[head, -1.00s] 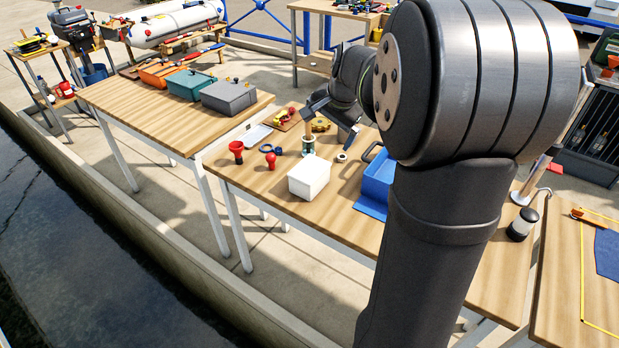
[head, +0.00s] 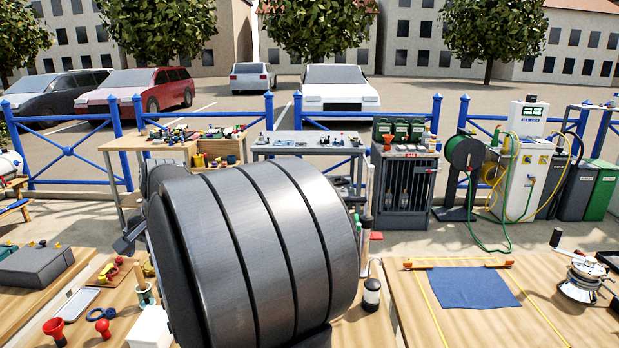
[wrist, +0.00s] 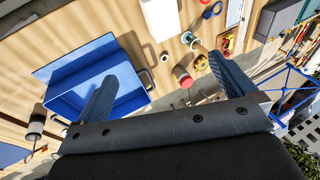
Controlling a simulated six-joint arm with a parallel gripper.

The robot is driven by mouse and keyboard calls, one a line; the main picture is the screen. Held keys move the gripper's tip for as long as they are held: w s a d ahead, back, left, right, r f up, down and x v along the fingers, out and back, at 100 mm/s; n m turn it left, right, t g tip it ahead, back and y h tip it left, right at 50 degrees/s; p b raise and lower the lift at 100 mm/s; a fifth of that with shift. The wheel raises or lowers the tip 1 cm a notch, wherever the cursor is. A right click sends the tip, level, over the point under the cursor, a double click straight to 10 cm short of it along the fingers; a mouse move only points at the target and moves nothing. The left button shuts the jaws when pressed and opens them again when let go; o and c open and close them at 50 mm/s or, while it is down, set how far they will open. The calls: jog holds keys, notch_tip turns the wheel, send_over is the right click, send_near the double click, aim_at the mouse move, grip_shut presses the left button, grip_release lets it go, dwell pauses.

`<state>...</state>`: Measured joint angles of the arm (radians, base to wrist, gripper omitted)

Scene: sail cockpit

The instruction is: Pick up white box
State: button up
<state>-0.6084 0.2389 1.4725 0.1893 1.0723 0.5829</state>
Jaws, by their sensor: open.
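The white box (head: 150,328) stands on the wooden table at the bottom left of the head view, cut off by the lower edge and partly hidden by my arm. In the wrist view the white box (wrist: 160,18) is at the top, cut off by the frame edge. My gripper (wrist: 164,68) is open, its two dark fingers spread wide with nothing held between them. The box lies beyond the fingertips, apart from them. In the head view my gripper (head: 128,240) shows only as a dark part left of my large arm joint, above the table.
A blue tray (wrist: 48,74) lies left of the box in the wrist view. A red-topped item (wrist: 182,76) and a tin with a wooden handle (wrist: 196,43) are near the fingers.

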jog(key=shift+f, duration=0.1)
dwell(0.4)
jog(key=t+h, duration=0.2)
jog(key=h, duration=0.2)
send_near(149, 325)
jog(key=x, duration=0.8)
jog(key=shift+a, duration=0.1)
jog(key=shift+x, duration=3.05)
jog(key=shift+w+f, duration=0.15)
jog(key=shift+f, duration=0.05)
jog(key=c, duration=1.1)
